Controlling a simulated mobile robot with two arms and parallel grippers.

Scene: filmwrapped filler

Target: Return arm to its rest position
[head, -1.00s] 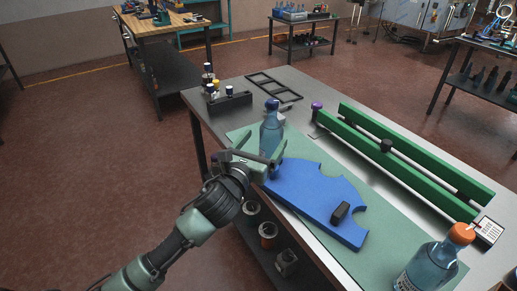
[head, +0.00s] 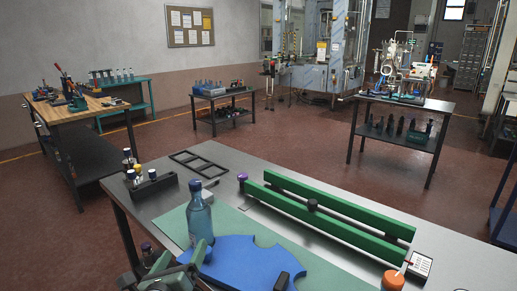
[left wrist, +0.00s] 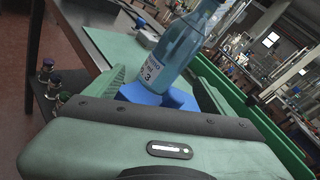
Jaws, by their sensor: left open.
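A clear blue bottle with a blue cap (head: 200,218) stands upright on the work table, at the far-left end of a blue notched plate (head: 245,264). My left gripper (head: 178,270) is at the bottom edge of the head view, on the near-left side of the bottle. Its jaws are open. In the left wrist view the labelled bottle (left wrist: 178,52) stands ahead of the open fingers, and the blue plate shows behind them. I cannot tell whether a finger touches it. My left arm's lower part is out of view. My right gripper is not in view.
A green mat (head: 232,222) lies under the plate. Two green rails (head: 330,215) run along the table's far side. A black vial holder (head: 150,187) and a black frame (head: 198,163) stand at the left end. An orange-capped bottle (head: 393,281) is at the lower right.

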